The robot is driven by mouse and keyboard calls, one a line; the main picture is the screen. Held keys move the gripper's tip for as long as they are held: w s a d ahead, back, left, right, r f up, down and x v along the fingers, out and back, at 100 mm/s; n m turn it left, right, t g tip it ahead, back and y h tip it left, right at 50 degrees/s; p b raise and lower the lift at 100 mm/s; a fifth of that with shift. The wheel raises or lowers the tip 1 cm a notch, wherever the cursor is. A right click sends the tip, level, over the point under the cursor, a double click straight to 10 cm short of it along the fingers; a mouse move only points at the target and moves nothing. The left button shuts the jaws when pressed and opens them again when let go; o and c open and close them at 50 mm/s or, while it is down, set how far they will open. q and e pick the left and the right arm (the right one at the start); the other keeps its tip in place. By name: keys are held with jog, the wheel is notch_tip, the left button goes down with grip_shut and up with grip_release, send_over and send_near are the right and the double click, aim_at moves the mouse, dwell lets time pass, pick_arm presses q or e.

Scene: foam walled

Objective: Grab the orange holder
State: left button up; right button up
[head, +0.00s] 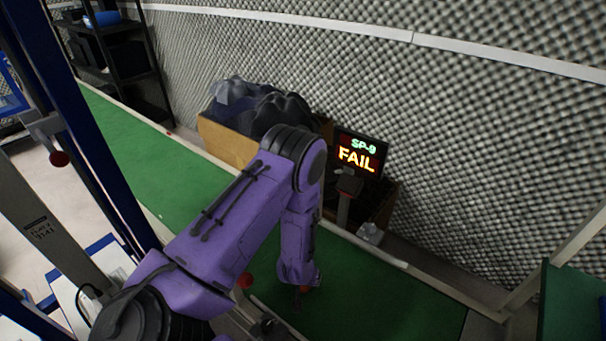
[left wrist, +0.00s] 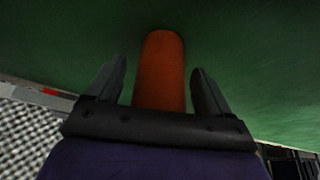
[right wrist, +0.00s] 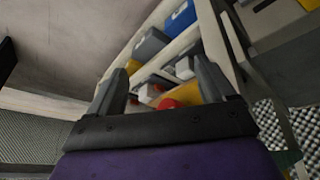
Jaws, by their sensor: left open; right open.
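The orange holder (left wrist: 160,75) shows in the left wrist view as a rounded orange cylinder against a green surface. It lies between the two fingers of my left gripper (left wrist: 158,68), which is open with a gap on each side of it. The holder is mostly hidden there by the arm. My right gripper (right wrist: 163,85) is open and empty in the right wrist view; it is out of the head view.
A green belt (head: 370,290) runs across the head view. Behind it stand a cardboard box (head: 225,142) with dark contents and a display reading FAIL (head: 358,155). A foam wall (head: 480,120) closes the back. The right wrist view shows shelving with a blue bin (right wrist: 181,18).

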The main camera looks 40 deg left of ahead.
pick_arm(q)
jog(key=shift+r, duration=0.1)
jog(key=c, duration=1.1)
jog(key=shift+r, duration=0.1)
jog(key=shift+c, duration=0.2)
